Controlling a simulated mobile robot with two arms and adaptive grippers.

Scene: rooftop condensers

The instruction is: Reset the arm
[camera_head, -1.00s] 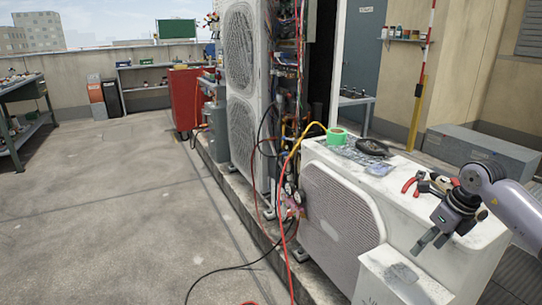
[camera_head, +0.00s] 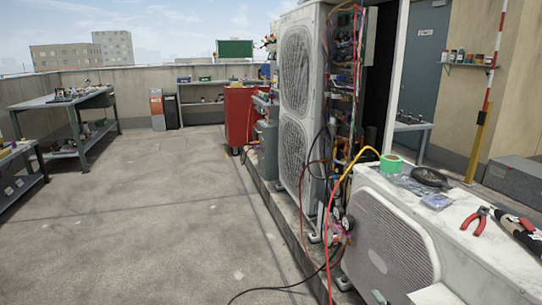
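Neither of my grippers shows in the current head view, and no part of my arms can be made out. The low white condenser (camera_head: 392,245) stands at the lower right.
A tall condenser (camera_head: 296,110) with exposed wiring stands in the middle. Hoses (camera_head: 328,262) hang down to the floor. A red cabinet (camera_head: 240,116) stands behind. Workbenches (camera_head: 75,100) line the left. The concrete floor (camera_head: 140,220) at left is open.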

